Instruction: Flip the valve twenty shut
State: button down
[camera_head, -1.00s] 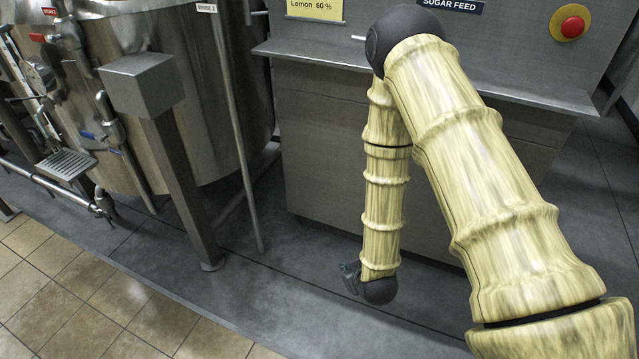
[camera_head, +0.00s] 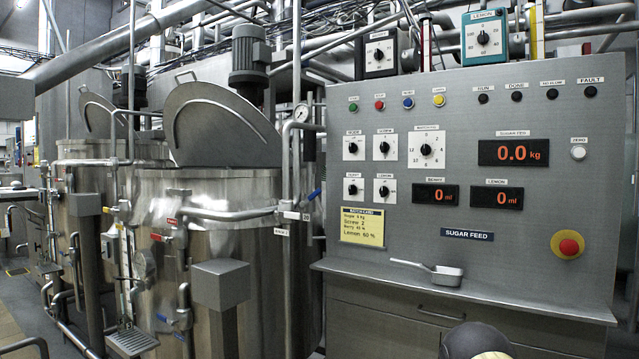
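A blue lever (camera_head: 314,194) sticks out beside the vertical pipe between the nearer mixer (camera_head: 250,262) and the control panel. Another blue handle (camera_head: 163,318) is low on the front of that mixer, beside pipework. Small red and white tags (camera_head: 172,222) hang on the pipes, too small to read surely. My gripper is not in view; only a dark rounded joint of my arm (camera_head: 476,341) shows at the bottom edge.
The sugar feed panel (camera_head: 465,130) fills the right, with a red stop button (camera_head: 569,247) and a shelf (camera_head: 375,279) bearing a metal scoop (camera_head: 446,275). A second mixer (camera_head: 85,205) is farther left.

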aim_at(315, 195)
jog(key=z, duration=0.1)
jog(key=i, duration=1.1)
jog(key=u, duration=0.2)
